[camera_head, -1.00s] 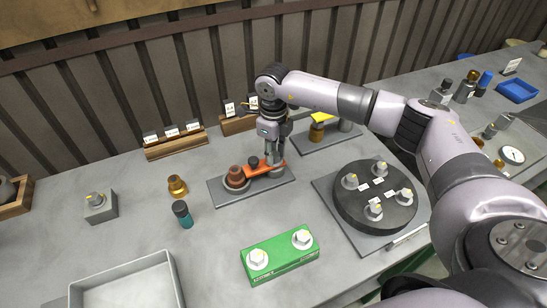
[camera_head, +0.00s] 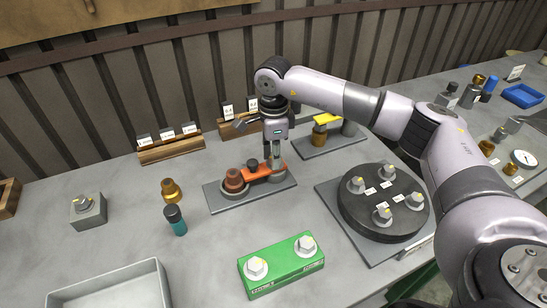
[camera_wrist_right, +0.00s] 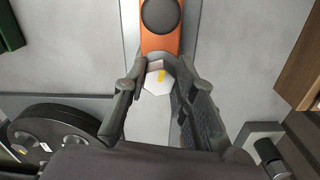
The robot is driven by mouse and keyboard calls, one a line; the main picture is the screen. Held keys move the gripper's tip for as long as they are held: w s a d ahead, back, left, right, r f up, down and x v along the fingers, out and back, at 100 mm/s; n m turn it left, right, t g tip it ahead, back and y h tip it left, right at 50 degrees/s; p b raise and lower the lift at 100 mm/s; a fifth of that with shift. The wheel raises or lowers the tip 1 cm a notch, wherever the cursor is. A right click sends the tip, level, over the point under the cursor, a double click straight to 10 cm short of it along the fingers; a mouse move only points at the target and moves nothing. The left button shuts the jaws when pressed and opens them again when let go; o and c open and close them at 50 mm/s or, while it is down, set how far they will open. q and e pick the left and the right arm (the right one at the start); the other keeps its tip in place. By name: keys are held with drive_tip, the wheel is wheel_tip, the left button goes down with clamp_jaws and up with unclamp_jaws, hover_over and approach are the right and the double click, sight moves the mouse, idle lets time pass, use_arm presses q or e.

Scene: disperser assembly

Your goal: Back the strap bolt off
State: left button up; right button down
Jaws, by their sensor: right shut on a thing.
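The orange strap (camera_head: 256,173) lies on a grey base plate (camera_head: 222,202) in the middle of the table. A brown stepped part (camera_head: 234,179) stands at its left end and a dark round knob (camera_head: 252,164) is near its middle. My right gripper (camera_head: 274,171) points down at the strap's right end. In the head view the fingers hide the bolt. My left gripper is not in view.
A black round plate with several bolts (camera_head: 384,205) stands to the right. A green block with two hex heads (camera_head: 281,266) is in front. A brass fitting (camera_head: 171,191) and a teal-bodied bottle (camera_head: 176,220) stand left. A yellow-topped fixture (camera_head: 324,134) is behind right.

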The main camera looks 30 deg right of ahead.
idle(0.3)
drive_tip(key=shift+r, duration=0.1)
drive_tip(key=c, duration=1.3)
unclamp_jaws()
wheel_tip(320, 180, up, 12)
drive_tip(key=shift+f, duration=0.1)
